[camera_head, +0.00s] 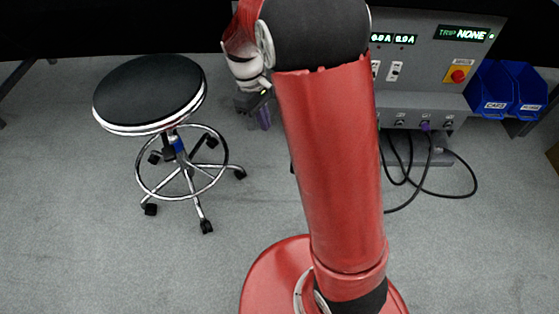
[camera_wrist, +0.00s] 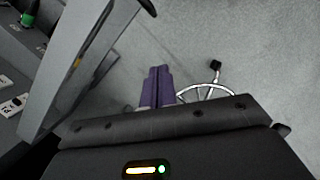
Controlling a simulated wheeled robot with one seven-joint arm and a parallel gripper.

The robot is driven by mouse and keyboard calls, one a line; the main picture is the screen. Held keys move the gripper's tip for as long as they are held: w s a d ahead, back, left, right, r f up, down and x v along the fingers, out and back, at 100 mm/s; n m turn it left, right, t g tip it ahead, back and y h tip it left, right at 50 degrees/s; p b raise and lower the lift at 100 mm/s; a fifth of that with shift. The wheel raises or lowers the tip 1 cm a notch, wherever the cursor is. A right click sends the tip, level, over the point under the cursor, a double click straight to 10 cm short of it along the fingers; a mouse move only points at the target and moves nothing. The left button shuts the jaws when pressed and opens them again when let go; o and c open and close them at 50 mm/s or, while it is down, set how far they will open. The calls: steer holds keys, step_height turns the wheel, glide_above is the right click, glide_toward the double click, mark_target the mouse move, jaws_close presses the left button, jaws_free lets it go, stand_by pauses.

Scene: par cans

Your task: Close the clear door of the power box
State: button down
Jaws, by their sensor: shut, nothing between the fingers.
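The grey power box (camera_head: 425,80) stands at the upper right in the head view, partly hidden behind my arm. Its front has lit displays, switches and a red button on a yellow plate. In the wrist view, a slanted grey panel (camera_wrist: 75,65) stands out at the left, beside the box face with its switches (camera_wrist: 14,105). It may be the open door or its frame; I cannot tell for certain, and clear material is hard to make out. My gripper (camera_wrist: 158,84) is shut and empty, its purple fingers to the right of that panel. It also shows in the head view (camera_head: 264,118), left of the box.
A black-topped wheeled stool (camera_head: 150,90) stands at the left; part of its base (camera_wrist: 210,90) shows near my fingers in the wrist view. Black cables (camera_head: 425,185) hang below the box to the floor. Blue bins (camera_head: 507,88) sit at the far right.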

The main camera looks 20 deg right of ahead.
steer(key=s+d+f+b, duration=0.2)
steer(key=s+d+f, duration=0.2)
steer(key=f, duration=0.6)
steer(key=shift+s+b, duration=0.4)
steer(key=shift+s, duration=0.05)
steer(key=shift+d, duration=0.1)
